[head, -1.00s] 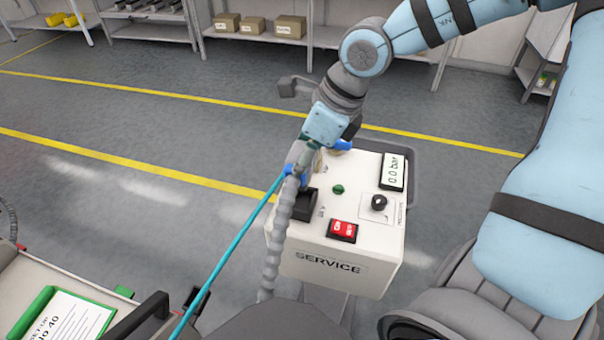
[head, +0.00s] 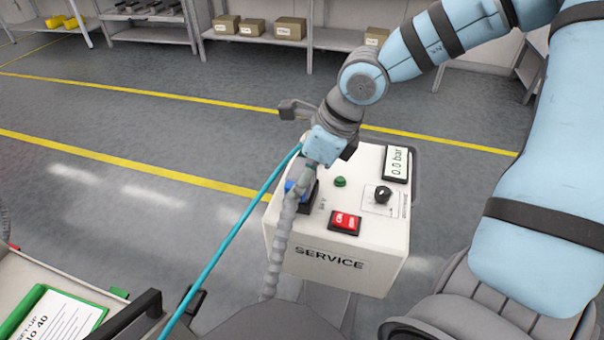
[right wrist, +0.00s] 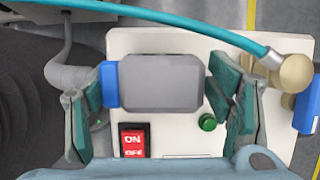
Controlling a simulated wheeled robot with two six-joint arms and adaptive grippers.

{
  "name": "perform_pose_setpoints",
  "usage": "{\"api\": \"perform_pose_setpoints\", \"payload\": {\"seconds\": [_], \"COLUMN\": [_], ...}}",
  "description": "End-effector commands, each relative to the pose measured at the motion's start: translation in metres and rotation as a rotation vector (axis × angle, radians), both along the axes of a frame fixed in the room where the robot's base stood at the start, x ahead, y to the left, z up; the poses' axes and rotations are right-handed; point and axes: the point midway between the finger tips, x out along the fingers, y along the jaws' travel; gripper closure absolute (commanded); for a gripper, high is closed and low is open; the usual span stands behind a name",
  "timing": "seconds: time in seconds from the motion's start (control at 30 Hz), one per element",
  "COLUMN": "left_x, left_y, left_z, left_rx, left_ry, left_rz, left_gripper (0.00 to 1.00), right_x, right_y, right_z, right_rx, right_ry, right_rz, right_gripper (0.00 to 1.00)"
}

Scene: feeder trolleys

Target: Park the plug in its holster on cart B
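The service cart (head: 285,235) stands in the middle of the head view, its white top carrying a black holster (head: 311,200). The plug shows as a blue part (head: 297,187) at the holster in the head view, with a grey segmented cable (head: 275,255) hanging from it. In the right wrist view the plug is a grey block (right wrist: 160,82) with a blue end, between the fingers of my right gripper (right wrist: 165,100). My left gripper is not in view.
A red ON/OFF switch (head: 345,222), green button (head: 340,182), black knob (head: 383,194) and "0.0 bar" display (head: 397,163) sit on the top. A teal hose (head: 228,240) runs to a brass fitting (right wrist: 290,72). Another trolley (head: 30,268) with a clipboard stands lower left.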

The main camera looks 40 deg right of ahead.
Motion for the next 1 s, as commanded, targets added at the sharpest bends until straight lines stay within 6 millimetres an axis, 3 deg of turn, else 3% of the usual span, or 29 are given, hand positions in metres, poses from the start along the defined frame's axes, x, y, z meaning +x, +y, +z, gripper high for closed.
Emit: {"api": "perform_pose_setpoints", "payload": {"seconds": [0.37,0.47,0.8,1.0], "left_x": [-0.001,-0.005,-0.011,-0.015], "left_y": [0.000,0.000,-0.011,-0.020], "left_z": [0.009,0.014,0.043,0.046], "left_rx": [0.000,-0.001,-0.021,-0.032], "left_ry": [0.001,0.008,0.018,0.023], "left_rz": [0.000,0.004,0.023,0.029], "left_gripper": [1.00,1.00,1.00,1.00], "right_x": [-0.001,-0.006,-0.036,-0.045], "right_y": [-0.001,-0.004,-0.021,-0.027], "right_z": [0.005,0.024,0.114,0.135], "right_rx": [0.001,0.003,0.002,-0.001], "right_ry": [-0.001,-0.005,-0.006,-0.001], "right_rz": [-0.001,-0.002,0.000,0.000], "right_gripper": [0.25,0.25,0.25,0.25]}}
